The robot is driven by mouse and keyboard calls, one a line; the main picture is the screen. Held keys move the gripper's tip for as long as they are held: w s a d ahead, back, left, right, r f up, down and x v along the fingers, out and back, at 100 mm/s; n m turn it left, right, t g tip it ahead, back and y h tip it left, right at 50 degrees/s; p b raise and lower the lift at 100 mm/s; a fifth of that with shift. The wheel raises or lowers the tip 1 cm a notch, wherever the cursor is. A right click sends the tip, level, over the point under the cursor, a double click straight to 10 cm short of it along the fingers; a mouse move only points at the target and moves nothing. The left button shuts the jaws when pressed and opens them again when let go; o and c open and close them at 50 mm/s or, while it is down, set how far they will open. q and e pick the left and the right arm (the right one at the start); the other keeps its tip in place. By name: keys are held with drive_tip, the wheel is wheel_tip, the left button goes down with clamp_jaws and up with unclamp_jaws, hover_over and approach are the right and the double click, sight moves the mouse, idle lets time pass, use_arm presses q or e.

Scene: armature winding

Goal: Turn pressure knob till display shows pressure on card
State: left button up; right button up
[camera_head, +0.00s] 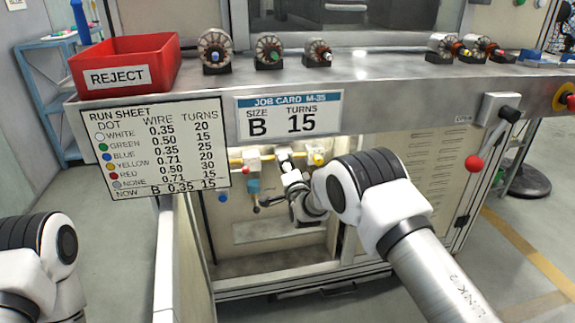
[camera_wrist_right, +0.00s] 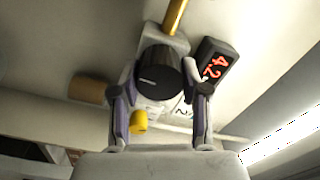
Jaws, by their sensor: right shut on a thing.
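The pressure knob (camera_wrist_right: 158,76) is a dark round knob with a pale mark line, seen in the right wrist view. My right gripper (camera_wrist_right: 161,88) is shut on it, one finger on each side. Beside it a black display (camera_wrist_right: 214,62) shows red digits that read about 4.2, tilted in the picture. A white label (camera_wrist_right: 186,108) behind the right finger is mostly hidden; its text cannot be read. In the head view my right gripper (camera_head: 290,172) reaches into the open cabinet (camera_head: 235,238) under the bench and hides the knob. My left gripper is out of view; only part of that arm shows.
The job card (camera_head: 288,114) on the bench front reads size B, turns 15. The run sheet (camera_head: 155,148) hangs left of it. A red reject bin (camera_head: 165,70) and several wound armatures (camera_head: 215,50) stand on the bench. A red-knobbed lever (camera_head: 474,163) is at right.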

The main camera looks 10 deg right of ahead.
drive_tip(key=m+p, duration=0.1)
drive_tip(key=m, duration=0.4)
drive_tip(key=shift+m, duration=0.4)
idle(0.3)
drive_tip(key=o, duration=1.1)
drive_tip(key=shift+o, duration=0.2)
drive_tip(key=s, duration=1.2)
